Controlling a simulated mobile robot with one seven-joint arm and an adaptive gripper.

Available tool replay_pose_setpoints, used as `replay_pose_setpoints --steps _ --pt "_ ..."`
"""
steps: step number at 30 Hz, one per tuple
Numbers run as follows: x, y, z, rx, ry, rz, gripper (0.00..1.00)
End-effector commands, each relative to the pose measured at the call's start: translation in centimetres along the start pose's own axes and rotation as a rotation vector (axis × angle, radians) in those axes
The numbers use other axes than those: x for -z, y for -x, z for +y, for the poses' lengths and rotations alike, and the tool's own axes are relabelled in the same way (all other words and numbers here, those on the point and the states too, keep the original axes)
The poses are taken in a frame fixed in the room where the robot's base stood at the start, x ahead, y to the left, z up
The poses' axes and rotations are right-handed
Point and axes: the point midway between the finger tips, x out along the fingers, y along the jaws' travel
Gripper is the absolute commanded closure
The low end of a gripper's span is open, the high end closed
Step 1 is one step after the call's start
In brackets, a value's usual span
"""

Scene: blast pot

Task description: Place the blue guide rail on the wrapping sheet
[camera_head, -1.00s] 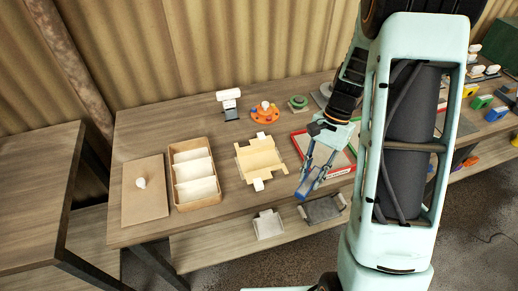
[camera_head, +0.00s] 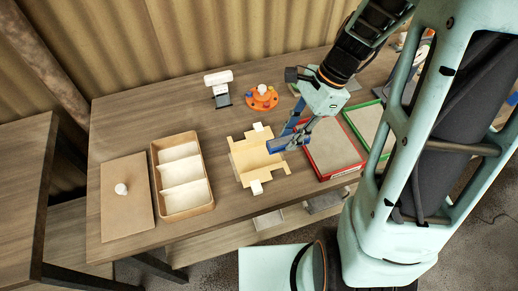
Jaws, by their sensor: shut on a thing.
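The blue guide rail (camera_head: 284,144) is held in my gripper (camera_head: 296,138), whose fingers are shut on it. The rail is over the right edge of a flat pale yellow cut-out sheet (camera_head: 250,160), which looks like the wrapping sheet. The sheet lies on the table with a white piece at its top edge and another at its bottom edge. I cannot tell whether the rail touches the sheet or hangs above it. The fingertips are partly hidden by the rail.
A divided box (camera_head: 207,190) and a brown board (camera_head: 104,209) with a white knob stand left of the sheet. A red-rimmed tray (camera_head: 334,150) and a green-rimmed tray (camera_head: 373,128) lie to the right. An orange round holder (camera_head: 262,103) and a white-topped stand (camera_head: 219,87) are behind.

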Motion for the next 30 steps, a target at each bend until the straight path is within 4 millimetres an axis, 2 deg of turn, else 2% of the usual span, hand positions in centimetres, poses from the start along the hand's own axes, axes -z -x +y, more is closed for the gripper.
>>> replay_pose_setpoints --steps 3,6,10,19,25,30 --pt "-2.0 -2.2 -1.6 -0.006 0.005 -0.001 1.00" --pt "-2.4 -4.7 -2.5 -0.007 0.001 -0.002 1.00" --pt "-2.9 -6.9 -3.4 -0.004 0.001 -0.001 1.00" --pt "-3.4 -9.5 -4.5 -0.002 0.002 -0.001 1.00" --pt "-2.5 -11.7 -4.5 -0.002 -0.001 -0.001 1.00" --pt "-2.2 -12.2 -4.5 0.001 0.001 0.001 1.00"
